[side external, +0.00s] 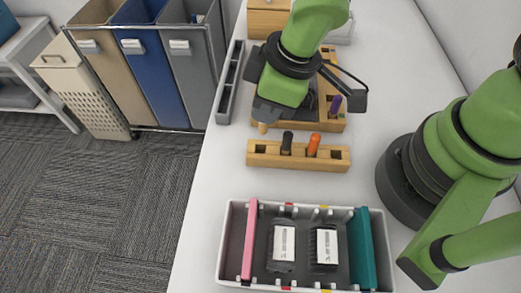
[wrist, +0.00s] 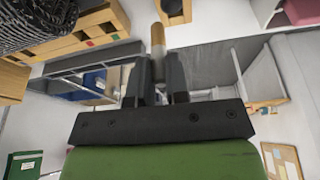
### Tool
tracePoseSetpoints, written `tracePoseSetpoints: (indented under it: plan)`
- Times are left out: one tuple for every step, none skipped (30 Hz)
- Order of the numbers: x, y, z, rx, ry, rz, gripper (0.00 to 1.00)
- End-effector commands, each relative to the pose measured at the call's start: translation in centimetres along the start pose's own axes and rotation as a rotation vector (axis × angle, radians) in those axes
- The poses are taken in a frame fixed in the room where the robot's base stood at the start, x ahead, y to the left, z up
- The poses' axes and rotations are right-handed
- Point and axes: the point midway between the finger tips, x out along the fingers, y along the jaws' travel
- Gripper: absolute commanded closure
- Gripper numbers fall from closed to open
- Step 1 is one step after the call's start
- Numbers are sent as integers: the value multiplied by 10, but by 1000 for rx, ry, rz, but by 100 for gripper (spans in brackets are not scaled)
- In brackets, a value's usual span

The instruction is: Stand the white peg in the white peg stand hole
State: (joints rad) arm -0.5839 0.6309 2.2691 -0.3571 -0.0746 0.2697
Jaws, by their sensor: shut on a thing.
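My gripper (side external: 264,113) is shut on a pale peg, taken as the white peg. Its tan-looking end (side external: 262,128) shows below the fingers, close above the left end of the wooden peg stand (side external: 298,163). In the wrist view the peg (wrist: 158,38) sticks out between the fingertips (wrist: 159,66). The stand has an open square hole at its left and another at its right. A black peg (side external: 287,142) and an orange peg (side external: 313,145) stand upright between them. The held peg appears apart from the stand. I cannot tell which hole is the white one.
Behind the stand is a wooden organizer (side external: 325,122) with a purple item (side external: 335,104), partly hidden by my arm. A long grey tray (side external: 229,85) lies to the left. A grey bin (side external: 228,215) with boxes is in front. Clear white table lies between bin and stand.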

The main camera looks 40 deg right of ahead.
Motion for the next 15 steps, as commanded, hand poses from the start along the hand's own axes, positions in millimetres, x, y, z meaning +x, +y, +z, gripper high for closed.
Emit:
tracePoseSetpoints:
  plan:
    - [4, -9, 1, -31, -3, -15, 100]
    - [6, -13, 1, -44, -2, -22, 100]
    - [9, -16, 2, -56, -3, -29, 100]
    - [11, -19, 2, -62, -4, -33, 100]
    - [13, -20, 3, -66, -3, -37, 100]
    - [17, -22, 4, -70, -5, -41, 100]
    - [20, -22, 5, -69, -5, -42, 100]
    - [23, -22, 6, -70, -5, -43, 100]
    - [26, -22, 7, -69, -5, -43, 100]
    - [29, -22, 8, -70, -5, -43, 100]
    - [31, -22, 9, -69, -5, -42, 100]
    - [34, -22, 9, -68, -4, -40, 100]
    - [35, -21, 10, -69, -3, -40, 100]
    - [37, -21, 10, -69, -3, -38, 100]
    - [38, -21, 11, -69, -3, -37, 100]
